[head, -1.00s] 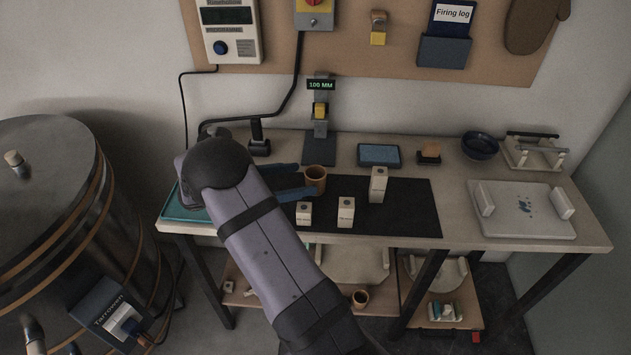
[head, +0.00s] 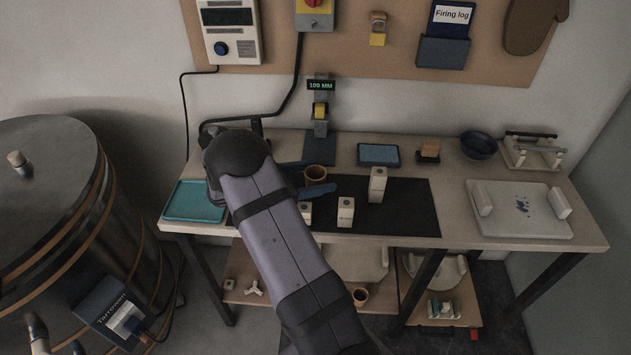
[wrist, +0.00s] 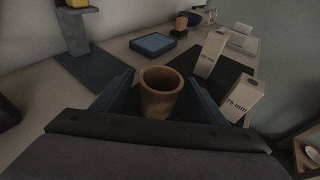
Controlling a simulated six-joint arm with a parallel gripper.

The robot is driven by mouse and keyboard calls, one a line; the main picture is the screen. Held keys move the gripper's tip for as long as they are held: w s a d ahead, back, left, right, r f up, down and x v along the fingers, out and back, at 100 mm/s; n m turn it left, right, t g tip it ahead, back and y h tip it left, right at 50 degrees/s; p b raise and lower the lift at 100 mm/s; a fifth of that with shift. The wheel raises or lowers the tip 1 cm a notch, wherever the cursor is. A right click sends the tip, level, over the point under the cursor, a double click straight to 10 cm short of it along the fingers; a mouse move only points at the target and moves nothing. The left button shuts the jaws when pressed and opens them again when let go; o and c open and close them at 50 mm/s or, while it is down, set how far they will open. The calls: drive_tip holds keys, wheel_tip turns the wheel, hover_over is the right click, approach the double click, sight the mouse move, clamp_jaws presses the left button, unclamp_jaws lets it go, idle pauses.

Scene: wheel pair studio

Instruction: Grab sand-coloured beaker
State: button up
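The sand-coloured beaker (head: 316,174) stands upright on the dark mat (head: 407,205) on the bench. It also shows in the wrist view (wrist: 160,93), with its open top facing up. My gripper (head: 318,177) is open, its blue fingers on either side of the beaker. In the wrist view a gap shows between the beaker and each finger. One finger partly covers the beaker's lower part in the head view.
Pale blocks stand right of the beaker, a short one (head: 345,212) and a taller one (head: 378,183). A teal tray (head: 190,203) lies left. A similar cup (head: 361,297) sits on the lower shelf.

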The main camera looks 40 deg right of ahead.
drive_tip(key=c, duration=1.2)
drive_tip(key=shift+o, duration=0.2)
drive_tip(key=shift+r, duration=0.1)
